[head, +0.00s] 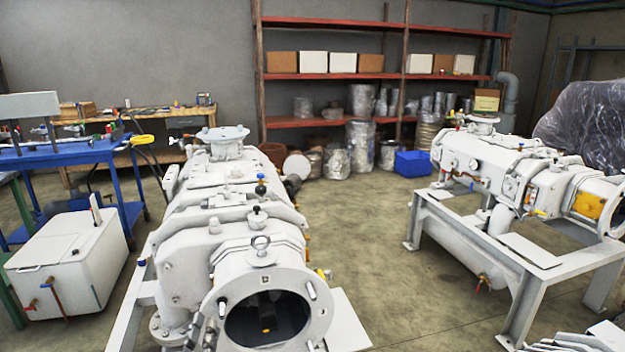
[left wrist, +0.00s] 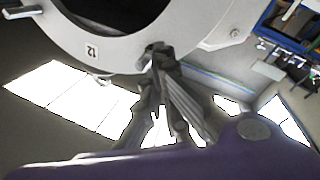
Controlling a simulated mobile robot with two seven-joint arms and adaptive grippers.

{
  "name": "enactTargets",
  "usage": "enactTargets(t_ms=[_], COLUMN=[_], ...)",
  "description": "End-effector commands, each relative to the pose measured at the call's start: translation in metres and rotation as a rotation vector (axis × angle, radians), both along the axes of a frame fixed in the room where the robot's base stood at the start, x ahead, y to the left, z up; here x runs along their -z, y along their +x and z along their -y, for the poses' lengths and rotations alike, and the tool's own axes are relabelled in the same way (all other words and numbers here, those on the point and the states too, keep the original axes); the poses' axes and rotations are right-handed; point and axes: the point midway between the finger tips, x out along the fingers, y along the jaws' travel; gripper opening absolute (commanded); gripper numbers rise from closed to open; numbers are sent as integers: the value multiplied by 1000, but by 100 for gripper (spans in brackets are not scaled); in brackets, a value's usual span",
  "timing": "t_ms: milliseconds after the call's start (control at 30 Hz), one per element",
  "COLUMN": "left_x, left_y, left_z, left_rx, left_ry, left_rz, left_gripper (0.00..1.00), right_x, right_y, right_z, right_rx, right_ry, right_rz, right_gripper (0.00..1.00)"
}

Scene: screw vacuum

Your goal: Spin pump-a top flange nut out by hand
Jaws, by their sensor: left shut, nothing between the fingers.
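A large white pump (head: 200,235) stands in front of me; I cannot tell by label whether it is pump-a. Its round front flange (head: 322,312) has a dark open bore and a few projecting studs (head: 309,290). A covered flange (head: 222,133) sits on top at its far end. My left gripper (head: 208,328) is low at the left of the front flange. In the left wrist view, its grey fingers (left wrist: 156,52) are shut and empty, with tips at the rim of a white flange (left wrist: 118,50) marked 12. No nut shows clearly. My right gripper is out of view.
A second white pump (head: 500,160) stands on a frame (head: 440,225) at right. A white box (head: 75,262) and blue cart (head: 75,155) are at left. Red shelves (head: 330,75) line the back wall. The floor between the pumps is clear.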

Motion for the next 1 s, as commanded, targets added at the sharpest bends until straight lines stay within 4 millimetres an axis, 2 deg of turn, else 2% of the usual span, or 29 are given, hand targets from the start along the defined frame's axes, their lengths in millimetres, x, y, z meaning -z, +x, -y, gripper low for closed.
enactTargets(t_ms=[200, 400, 1000], left_x=[1, 1, 0], left_y=[28, 43, 46], left_z=[-7, -12, -12], left_rx=[1, 0, -1], left_ry=[1, 2, 1], left_rz=[0, -1, -1], left_gripper=[0, 0, 0], right_x=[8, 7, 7], right_y=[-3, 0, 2], right_z=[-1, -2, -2], right_rx=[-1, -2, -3], right_ry=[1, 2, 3], right_rz=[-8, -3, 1], right_gripper=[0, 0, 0])
